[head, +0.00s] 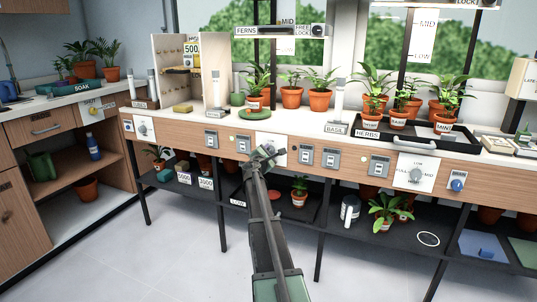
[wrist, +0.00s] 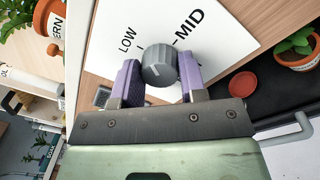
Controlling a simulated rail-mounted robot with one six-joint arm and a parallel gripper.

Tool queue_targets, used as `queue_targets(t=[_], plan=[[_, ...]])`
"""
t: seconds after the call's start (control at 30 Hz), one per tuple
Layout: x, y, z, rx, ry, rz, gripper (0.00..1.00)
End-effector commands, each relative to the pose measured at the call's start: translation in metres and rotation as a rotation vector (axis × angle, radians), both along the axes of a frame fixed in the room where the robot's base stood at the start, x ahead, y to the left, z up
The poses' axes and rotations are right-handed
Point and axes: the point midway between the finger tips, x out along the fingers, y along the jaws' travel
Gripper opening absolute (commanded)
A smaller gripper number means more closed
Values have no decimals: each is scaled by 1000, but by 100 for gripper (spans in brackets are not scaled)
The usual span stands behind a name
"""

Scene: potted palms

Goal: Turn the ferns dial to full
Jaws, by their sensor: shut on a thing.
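A dark grey dial (wrist: 158,62) stands out from a white plate (wrist: 128,25) marked LOW and MID in the wrist view; the rest of the plate's lettering is out of view or covered. My gripper (wrist: 160,78) has its two purple fingers closed on opposite sides of the dial. A short light line shows on the dial's face, but I cannot tell exactly which mark it points to. In the head view my gripper (head: 266,154) is at the white plate (head: 270,140) on the bench's wooden front, and hides most of the dial there.
Switch plates (head: 305,156) sit to the right on the bench front. Another dial (head: 415,175) is further right, and one (head: 143,128) is at the left. Potted plants (head: 292,95) stand on the bench above. A dark shelf (head: 335,222) runs below.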

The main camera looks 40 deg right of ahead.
Motion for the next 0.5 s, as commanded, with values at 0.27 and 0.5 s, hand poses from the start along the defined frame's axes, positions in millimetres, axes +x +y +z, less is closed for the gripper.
queue_targets(t=[0.27, 0.5], plan=[[0, 0, -1, 105, -239, 0, 15], [0, 0, -2, 194, -447, 0, 15]])
